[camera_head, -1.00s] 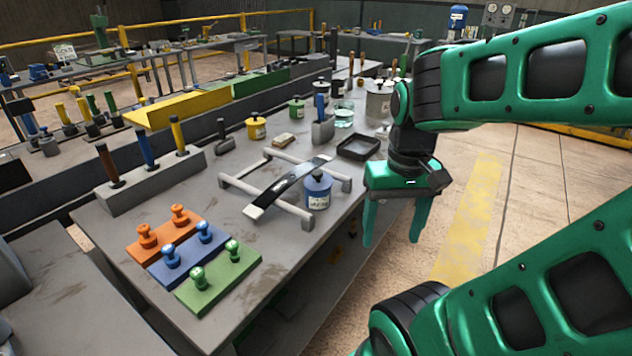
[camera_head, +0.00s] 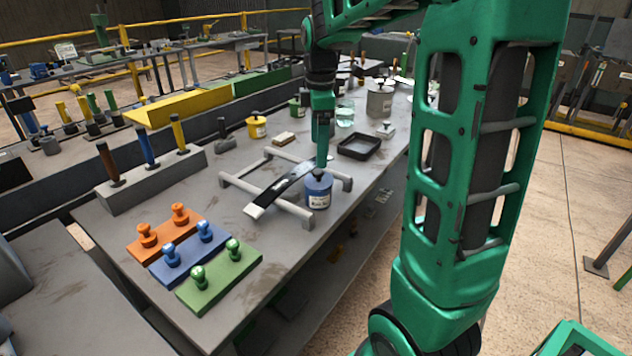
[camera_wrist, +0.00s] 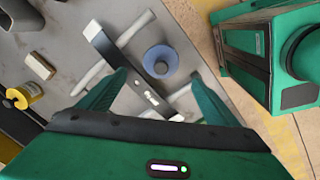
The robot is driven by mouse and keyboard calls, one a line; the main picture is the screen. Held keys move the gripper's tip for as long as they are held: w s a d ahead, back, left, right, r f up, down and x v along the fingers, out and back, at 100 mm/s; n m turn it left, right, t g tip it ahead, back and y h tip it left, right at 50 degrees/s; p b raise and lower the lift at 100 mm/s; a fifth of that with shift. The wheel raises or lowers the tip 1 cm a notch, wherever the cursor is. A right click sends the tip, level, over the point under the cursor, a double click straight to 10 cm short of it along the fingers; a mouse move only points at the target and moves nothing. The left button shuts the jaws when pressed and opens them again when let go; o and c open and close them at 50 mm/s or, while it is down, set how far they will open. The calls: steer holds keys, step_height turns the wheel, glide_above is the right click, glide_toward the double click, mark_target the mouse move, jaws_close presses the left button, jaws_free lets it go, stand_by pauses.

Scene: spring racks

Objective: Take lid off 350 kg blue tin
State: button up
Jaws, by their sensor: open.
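The blue tin (camera_head: 319,193) stands upright on the workbench beside the grey rack, with a white label on its front. Its lid (camera_head: 318,178) is on and has a dark knob. In the wrist view the blue lid (camera_wrist: 161,61) shows from above, with the knob at its centre. My gripper (camera_head: 321,166) is just above the lid in the head view, seen edge-on. In the wrist view my gripper (camera_wrist: 160,78) has its two green fingers apart on either side below the lid, with nothing between them held. The label's writing is too small to read.
A dark leaf spring (camera_head: 280,190) lies across the grey rack (camera_head: 300,212), close to the tin. A black tray (camera_head: 358,147), a yellow tin (camera_head: 256,128) and a grey tin (camera_head: 380,103) stand farther back. Orange, blue and green knobbed blocks (camera_head: 218,275) lie at front left.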

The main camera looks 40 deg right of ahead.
mark_target(319, 170)
steer(key=f, duration=0.9)
steer(key=shift+w+d, duration=0.2)
steer(key=shift+d, duration=0.05)
steer(key=shift+c, duration=0.6)
steer(key=c, duration=1)
